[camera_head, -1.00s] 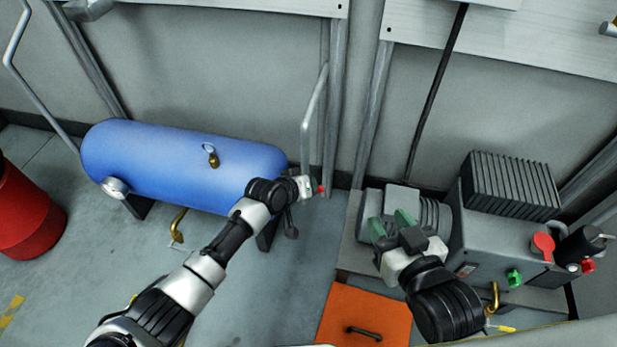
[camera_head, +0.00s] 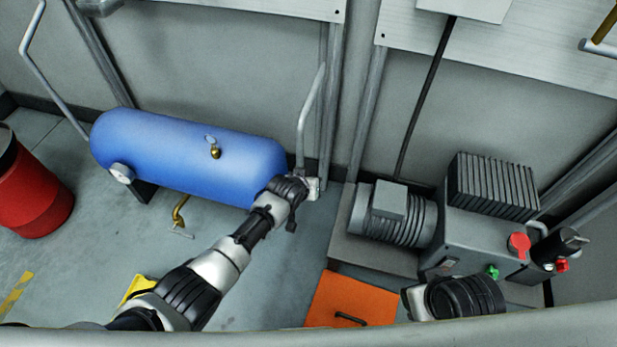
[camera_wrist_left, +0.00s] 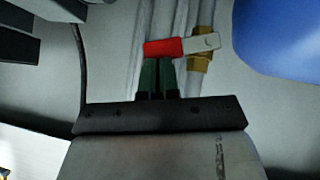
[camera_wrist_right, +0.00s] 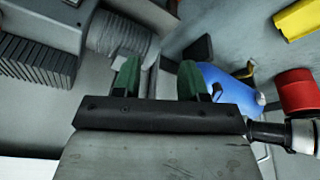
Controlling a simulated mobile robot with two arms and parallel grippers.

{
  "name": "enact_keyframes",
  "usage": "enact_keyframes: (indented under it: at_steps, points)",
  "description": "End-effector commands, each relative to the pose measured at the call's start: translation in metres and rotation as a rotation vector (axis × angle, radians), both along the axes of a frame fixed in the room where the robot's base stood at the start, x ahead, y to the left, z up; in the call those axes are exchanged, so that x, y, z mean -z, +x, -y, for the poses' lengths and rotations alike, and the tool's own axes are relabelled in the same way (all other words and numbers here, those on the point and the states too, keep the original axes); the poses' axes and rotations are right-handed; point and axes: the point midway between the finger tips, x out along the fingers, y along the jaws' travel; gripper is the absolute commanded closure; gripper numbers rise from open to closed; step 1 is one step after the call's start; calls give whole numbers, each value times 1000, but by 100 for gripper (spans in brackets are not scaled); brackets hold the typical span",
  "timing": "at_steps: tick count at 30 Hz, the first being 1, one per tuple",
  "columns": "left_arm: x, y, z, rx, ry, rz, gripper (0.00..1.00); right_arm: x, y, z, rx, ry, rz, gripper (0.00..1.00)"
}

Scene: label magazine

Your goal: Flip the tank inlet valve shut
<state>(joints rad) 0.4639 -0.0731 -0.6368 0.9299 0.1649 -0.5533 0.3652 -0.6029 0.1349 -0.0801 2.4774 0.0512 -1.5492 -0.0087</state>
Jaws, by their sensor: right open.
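The inlet valve shows in the left wrist view: a red-sleeved lever (camera_wrist_left: 165,47) with a bare metal end and a brass body (camera_wrist_left: 200,65) on a grey pipe. The lever lies crosswise to the pipe. My left gripper (camera_wrist_left: 160,72) has its green fingers close together, tips at the red sleeve, which hides their ends; whether they touch it is unclear. In the head view my left wrist hides the valve, beside the right end of the blue tank (camera_head: 190,155). My right gripper (camera_wrist_right: 157,80) is open and empty, its fingers wide apart.
A compressor-like machine (camera_head: 490,235) with a finned block and red and green knobs stands at right. An orange plate (camera_head: 345,300) lies on the floor before it. A red drum (camera_head: 35,195) stands at far left. A thin bent pipe (camera_head: 312,110) rises beside the tank.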

Motion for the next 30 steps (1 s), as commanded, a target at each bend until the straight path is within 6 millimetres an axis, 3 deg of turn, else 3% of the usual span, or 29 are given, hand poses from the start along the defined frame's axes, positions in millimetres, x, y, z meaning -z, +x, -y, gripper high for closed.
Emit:
enact_keyframes:
  at_steps: [3,6,15,30]
  points:
    - [1,2,-2,-3,5,2,100,-5,2,1,6,-16,-2,57]
    - [2,3,-2,-3,6,3,100,-6,4,-10,-2,-15,-2,57]
    - [-3,3,-2,-2,3,5,100,-8,6,-10,-1,-13,3,57]
    - [-13,2,-1,-1,4,1,100,19,16,-9,-1,-17,-11,57]
